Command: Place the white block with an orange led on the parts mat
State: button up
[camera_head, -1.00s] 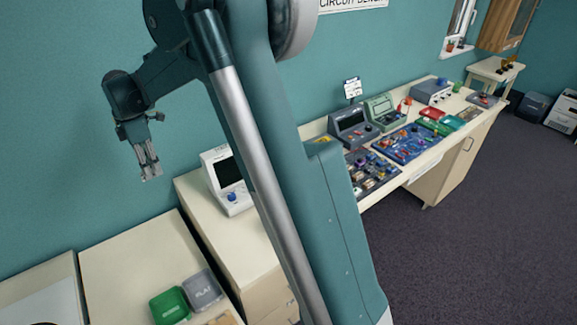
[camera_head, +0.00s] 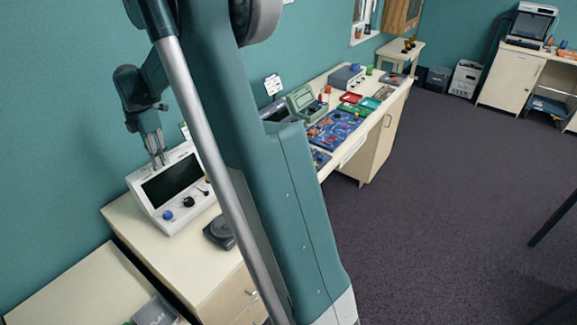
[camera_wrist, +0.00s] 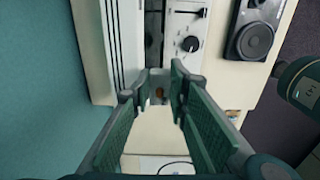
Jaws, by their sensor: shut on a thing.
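I cannot make out the block in the head view. A blue mat (camera_head: 337,128) covered with colourful parts lies on the long bench, right of my arm and far from the gripper. A dark board (camera_head: 320,158) shows partly beside it. I cannot tell for sure which one is the parts mat.
Open carpet (camera_head: 440,190) lies at right.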

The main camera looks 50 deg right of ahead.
jog(key=s+d, duration=0.9)
jog(key=d, duration=0.4)
jog(key=s+d+p, duration=0.1)
jog(key=s+d, duration=0.7)
jog(key=d, duration=0.5)
jog(key=s+d, duration=0.9)
jog(key=d, duration=0.4)
notch_tip(320, 180, down, 11)
jog(key=shift+a, duration=0.25)
jog(key=shift+f, duration=0.15)
jog(key=shift+f, duration=3.05)
jog(key=shift+f, duration=0.1)
jog(key=shift+f, duration=1.75)
jog(key=shift+f, duration=0.1)
